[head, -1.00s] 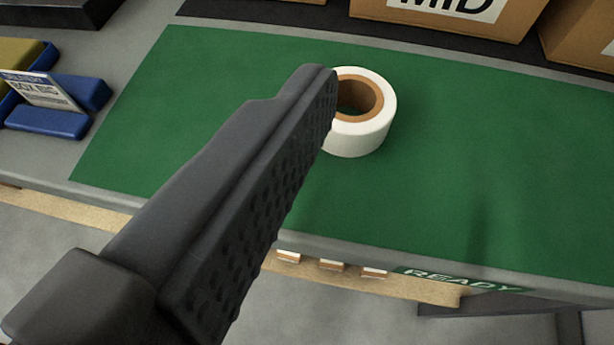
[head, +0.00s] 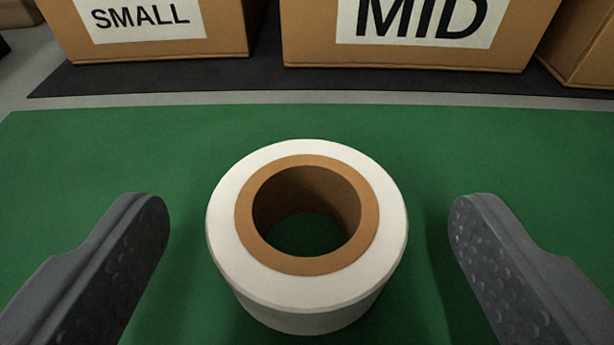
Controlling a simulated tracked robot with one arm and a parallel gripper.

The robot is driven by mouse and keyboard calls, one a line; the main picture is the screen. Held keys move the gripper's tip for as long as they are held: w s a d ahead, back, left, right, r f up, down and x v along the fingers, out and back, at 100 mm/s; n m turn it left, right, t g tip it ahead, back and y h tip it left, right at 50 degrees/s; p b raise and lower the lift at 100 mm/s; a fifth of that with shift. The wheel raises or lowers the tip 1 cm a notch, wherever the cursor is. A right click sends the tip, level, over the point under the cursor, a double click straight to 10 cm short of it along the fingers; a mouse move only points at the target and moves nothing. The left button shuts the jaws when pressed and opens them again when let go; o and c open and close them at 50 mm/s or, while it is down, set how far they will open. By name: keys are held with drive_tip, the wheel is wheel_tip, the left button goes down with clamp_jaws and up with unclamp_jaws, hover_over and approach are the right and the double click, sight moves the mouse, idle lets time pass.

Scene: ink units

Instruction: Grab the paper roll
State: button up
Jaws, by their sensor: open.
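The paper roll (head: 307,288) is white with a brown cardboard core and stands upright on the green mat (head: 80,160), its open hole facing up. It is in the middle of the head view. My gripper (head: 310,210) is open, with one dark finger to the left of the roll and one to the right. Green mat shows between each finger and the roll, so neither appears to touch it. The lower parts of both fingers run out of the picture.
A cardboard box marked SMALL (head: 220,40) and one marked MID (head: 310,45) stand on a dark strip (head: 200,80) behind the mat. Part of another box (head: 585,50) shows at the far right. The mat around the roll is otherwise clear.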

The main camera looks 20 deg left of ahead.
sight(308, 180)
drive_tip(key=b+x, duration=0.1)
drive_tip(key=x, duration=0.4)
drive_tip(key=shift+f+b, duration=0.15)
drive_tip(key=shift+b, duration=0.25)
drive_tip(key=shift+c, duration=0.3)
drive_tip(key=c, duration=1)
